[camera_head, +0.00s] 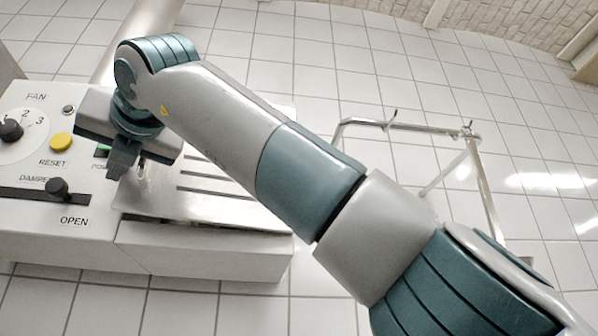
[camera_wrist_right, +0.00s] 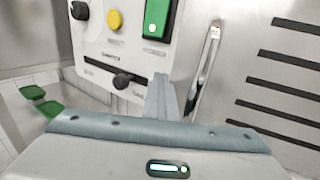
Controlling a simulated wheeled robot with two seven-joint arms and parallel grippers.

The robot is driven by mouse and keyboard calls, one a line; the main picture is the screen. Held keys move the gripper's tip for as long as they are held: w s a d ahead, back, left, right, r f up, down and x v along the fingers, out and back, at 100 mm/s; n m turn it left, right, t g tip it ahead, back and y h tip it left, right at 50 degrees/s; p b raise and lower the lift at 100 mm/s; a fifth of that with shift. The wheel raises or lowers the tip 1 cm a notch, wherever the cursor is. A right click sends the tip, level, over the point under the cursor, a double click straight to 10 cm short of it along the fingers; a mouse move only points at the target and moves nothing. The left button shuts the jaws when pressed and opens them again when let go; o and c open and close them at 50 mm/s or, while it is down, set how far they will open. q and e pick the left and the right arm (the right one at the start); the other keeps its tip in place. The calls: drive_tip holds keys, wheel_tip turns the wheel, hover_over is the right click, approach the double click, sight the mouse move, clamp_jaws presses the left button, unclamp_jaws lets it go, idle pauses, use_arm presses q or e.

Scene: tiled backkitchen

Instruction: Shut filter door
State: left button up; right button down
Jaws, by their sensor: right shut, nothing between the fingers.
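The filter door (camera_head: 205,206) is a shiny metal panel with dark slots, on the front of a pale cabinet, right of the controls. My arm covers its upper part in the head view. In the right wrist view the door (camera_wrist_right: 262,68) fills the right side, with an upright bar handle (camera_wrist_right: 204,72) near its left edge. I cannot tell how far it stands ajar. My right gripper (camera_head: 116,172) is shut and empty, in front of the panel between the controls and the door. In the wrist view its fingers (camera_wrist_right: 160,98) are just left of the handle, contact unclear. My left gripper is not in view.
The control panel (camera_head: 25,165) carries a fan dial (camera_head: 12,130), a yellow reset button (camera_head: 61,142) and a damper slider (camera_head: 57,188). A green power switch (camera_wrist_right: 157,18) is near the handle. A metal rail frame (camera_head: 400,127) stands at right on tiled floor.

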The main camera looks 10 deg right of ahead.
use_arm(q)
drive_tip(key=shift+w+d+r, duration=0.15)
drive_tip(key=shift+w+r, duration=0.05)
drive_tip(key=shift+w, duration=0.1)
use_arm(e)
drive_tip(key=shift+w+d+r, duration=0.1)
drive_tip(key=shift+w, duration=1.05)
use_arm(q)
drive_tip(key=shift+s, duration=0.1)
use_arm(e)
drive_tip(key=shift+d, duration=0.1)
